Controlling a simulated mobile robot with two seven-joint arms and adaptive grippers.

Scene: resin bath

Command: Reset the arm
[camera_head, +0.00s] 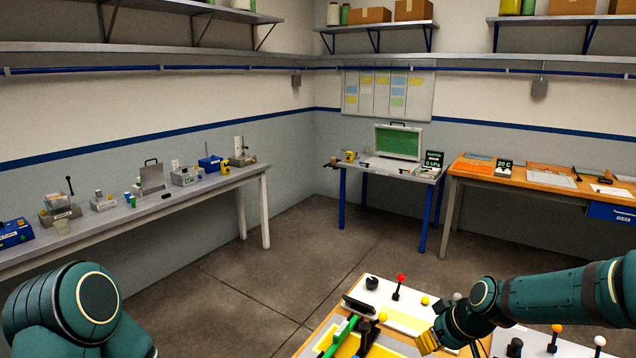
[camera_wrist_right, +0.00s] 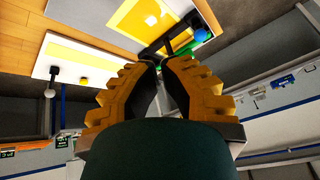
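My right arm reaches in from the right in the head view. Its yellow-fingered gripper (camera_head: 432,340) hangs over the near bench (camera_head: 318,340), beside a white panel. In the right wrist view the two ridged yellow fingers (camera_wrist_right: 160,66) curve in and their tips come together, with nothing clearly held between them. Beyond the tips are a black bar, green parts and a blue knob (camera_wrist_right: 202,35); they look apart from the fingers. My left arm shows only as a teal joint at the lower left in the head view; its gripper is out of view.
The near bench carries a red-knobbed lever (camera_head: 401,279), a black knob (camera_head: 371,283), a yellow button (camera_head: 425,301) and an orange-knobbed lever (camera_head: 557,328). A grey table (camera_head: 130,217) with instruments stands left. A green-screened case (camera_head: 398,142) sits at the back. The middle floor is clear.

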